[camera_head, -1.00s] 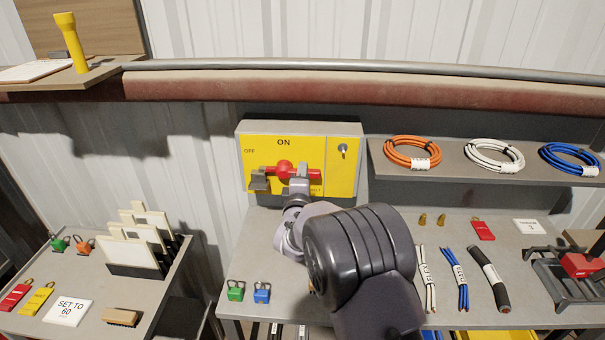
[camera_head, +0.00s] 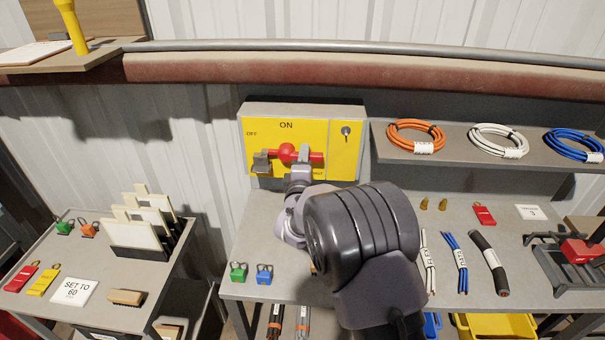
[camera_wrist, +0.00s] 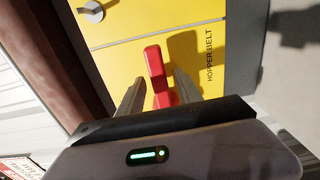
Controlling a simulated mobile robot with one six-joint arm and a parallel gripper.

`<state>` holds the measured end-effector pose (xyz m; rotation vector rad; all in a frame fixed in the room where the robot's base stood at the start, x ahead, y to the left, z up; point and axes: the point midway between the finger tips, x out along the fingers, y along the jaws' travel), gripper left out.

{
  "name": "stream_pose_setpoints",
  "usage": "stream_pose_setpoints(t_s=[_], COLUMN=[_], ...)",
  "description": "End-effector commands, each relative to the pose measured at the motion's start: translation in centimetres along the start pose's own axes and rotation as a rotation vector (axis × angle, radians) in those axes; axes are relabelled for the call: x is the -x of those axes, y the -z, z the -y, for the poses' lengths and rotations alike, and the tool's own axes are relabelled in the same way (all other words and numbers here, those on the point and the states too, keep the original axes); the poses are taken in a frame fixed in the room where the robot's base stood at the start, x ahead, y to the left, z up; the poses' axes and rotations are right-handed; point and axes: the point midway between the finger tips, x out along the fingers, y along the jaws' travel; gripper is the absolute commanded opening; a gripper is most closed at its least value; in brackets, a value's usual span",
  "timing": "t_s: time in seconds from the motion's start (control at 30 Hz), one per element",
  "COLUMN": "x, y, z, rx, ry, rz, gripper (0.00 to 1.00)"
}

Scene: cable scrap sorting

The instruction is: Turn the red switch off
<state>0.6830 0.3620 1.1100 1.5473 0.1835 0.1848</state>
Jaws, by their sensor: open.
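The red switch (camera_head: 287,151) is a rotary handle on a yellow panel (camera_head: 345,165) mounted on a grey box. ON is printed above it and OFF to its left. Its red arm looks about level in the head view. My gripper (camera_head: 284,157) is in front of the switch, with one finger to the left and one across the red arm. In the wrist view the red switch (camera_wrist: 154,65) shows between the two open fingers of my gripper (camera_wrist: 157,77). Whether a finger touches it, I cannot tell. My wrist hides the panel's lower part.
A key switch (camera_head: 346,131) is at the panel's right. A shelf with coiled cables (camera_head: 415,136) is to the right. A rack of white cards (camera_head: 140,232) stands on the left table.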

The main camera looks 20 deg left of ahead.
Motion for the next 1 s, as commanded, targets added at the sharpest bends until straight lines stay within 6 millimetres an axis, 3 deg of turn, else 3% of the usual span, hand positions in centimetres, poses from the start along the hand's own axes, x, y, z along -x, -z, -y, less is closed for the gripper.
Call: stream_pose_setpoints(t_s=[0.4,0.5,0.7,1.0], x=[12.2,14.3,16.0,16.0], y=[0.1,0.1,0.0,0.0], z=[-0.2,-0.1,-0.1,-0.1], rx=[0.001,0.001,0.001,0.000], ry=[0.000,0.000,-0.001,-0.001], rz=[-0.004,-0.004,-0.001,-0.001], gripper=[0.42,0.42,0.42,0.42])
